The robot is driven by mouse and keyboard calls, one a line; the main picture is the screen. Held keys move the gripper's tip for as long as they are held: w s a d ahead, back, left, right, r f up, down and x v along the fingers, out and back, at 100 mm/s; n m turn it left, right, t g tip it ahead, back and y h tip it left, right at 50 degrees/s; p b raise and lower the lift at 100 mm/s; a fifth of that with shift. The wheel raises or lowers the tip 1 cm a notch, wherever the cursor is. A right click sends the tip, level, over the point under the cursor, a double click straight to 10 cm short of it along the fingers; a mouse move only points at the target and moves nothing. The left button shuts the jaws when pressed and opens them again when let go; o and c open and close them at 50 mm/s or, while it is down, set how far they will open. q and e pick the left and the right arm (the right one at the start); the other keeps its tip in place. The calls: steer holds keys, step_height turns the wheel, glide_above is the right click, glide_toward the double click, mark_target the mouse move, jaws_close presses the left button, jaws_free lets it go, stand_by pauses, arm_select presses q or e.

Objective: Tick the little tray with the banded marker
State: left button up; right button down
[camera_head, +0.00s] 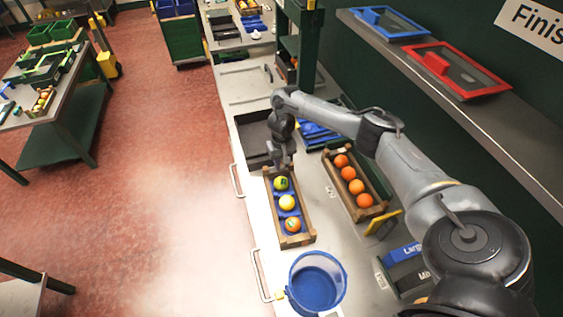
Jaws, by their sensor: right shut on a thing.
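A small wooden tray (307,237) with a blue lining stands on the bench, holding a green-yellow fruit (281,183), a yellow one (287,202) and an orange one (293,225) in a row. A larger wooden tray (375,211) of several oranges stands to its right. My right gripper (284,163) is at the small tray's far end, pointing down. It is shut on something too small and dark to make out. I cannot pick out the banded marker. My left gripper is out of view.
A clear blue bucket (317,284) stands near the front of the bench. A dark recessed bin (256,139) lies beyond the small tray. Blue and red framed panels (459,70) lie on the right shelf. Blue and black labelled boxes (402,254) stand at front right.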

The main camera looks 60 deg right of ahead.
stand_by(0.9)
steer(key=shift+f+p, duration=0.1)
steer(key=shift+p, duration=0.35)
stand_by(0.3)
steer(key=shift+d, duration=0.1)
stand_by(0.5)
steer(key=shift+s+d+p, duration=0.5)
steer(key=shift+s+p, duration=0.15)
steer(key=shift+p, duration=0.1)
steer(key=shift+w+a, duration=0.1)
steer(key=shift+w, duration=0.05)
stand_by(0.6)
steer(key=shift+w+a+p, duration=0.35)
steer(key=shift+p, duration=0.15)
steer(key=shift+r, duration=0.2)
step_height(320, 180, up, 3)
steer(key=p, duration=0.3)
steer(key=shift+p, duration=0.3)
step_height(320, 180, up, 4)
steer(key=p, duration=0.5)
